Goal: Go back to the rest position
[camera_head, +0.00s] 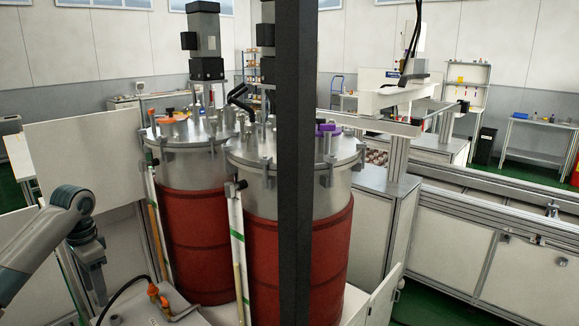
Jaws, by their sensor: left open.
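My left arm comes in from the left edge and bends down at its wrist. My left gripper (98,288) hangs at the lower left, in front of a white panel and to the left of the two tanks. It is small and dark in the picture; its jaws are open and I see nothing held between them. My right gripper is not in this view.
Two steel-lidded tanks with red jackets, the left one (195,240) and the right one (262,265), fill the middle. A dark vertical post (294,120) stands before them. An orange-handled valve (158,296) is near my left gripper. A conveyor (470,235) runs at the right.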

